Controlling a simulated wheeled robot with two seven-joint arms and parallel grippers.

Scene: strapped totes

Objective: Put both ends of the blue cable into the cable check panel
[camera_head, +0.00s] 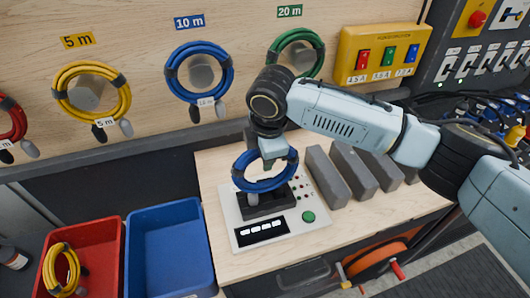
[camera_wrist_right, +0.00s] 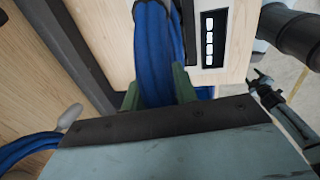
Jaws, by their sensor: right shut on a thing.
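My right gripper (camera_head: 272,150) is shut on a coiled blue cable (camera_head: 265,186), held low over the cable check panel (camera_head: 322,238). The panel is pale, with a black socket block (camera_head: 270,206), a display and a green button. A light grey cable end (camera_head: 252,198) points down at the block; I cannot tell whether it is seated. The other end is not clear. In the right wrist view, the blue strands (camera_wrist_right: 154,50) pass between the fingers, beside the panel's display (camera_wrist_right: 208,38). My left gripper may be the dark pronged part at that view's right; its fingers are unclear.
Another blue coil (camera_head: 168,72) hangs under the 10 m sign, between yellow (camera_head: 58,100) and green (camera_head: 318,50) coils. Grey blocks (camera_head: 326,178) stand right of the panel. A red bin (camera_head: 112,232) holding a yellow cable and an empty blue bin (camera_head: 168,245) are left.

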